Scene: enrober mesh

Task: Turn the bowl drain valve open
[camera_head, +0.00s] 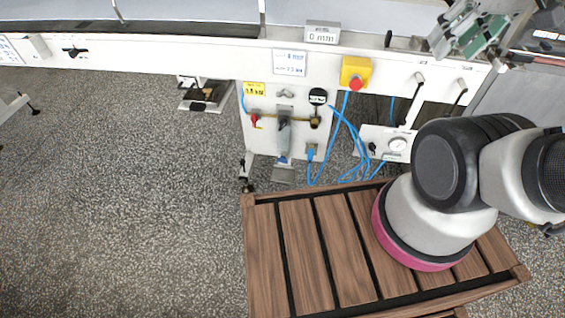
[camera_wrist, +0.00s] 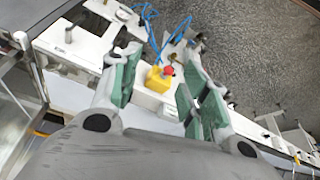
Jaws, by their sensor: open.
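A small red-handled valve (camera_head: 254,120) sits on a brass pipe at the left of the white panel (camera_head: 262,150) below the machine's long white rail. No label naming the bowl drain valve is readable, so I cannot tell for sure that this is it. My gripper (camera_head: 464,32) is at the upper right in the head view, over the rail's right part, far from the red handle. In the wrist view my gripper (camera_wrist: 160,92) shows two spread fingers with green pads and nothing between them touching. The red-handled valve cannot be made out in the wrist view.
A yellow box with a red button (camera_head: 355,75) is on the rail; it also shows between my fingers in the wrist view (camera_wrist: 154,82). Blue hoses (camera_head: 345,140) hang beside the panel. A wooden slatted platform (camera_head: 296,250) lies in front; speckled floor is clear left.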

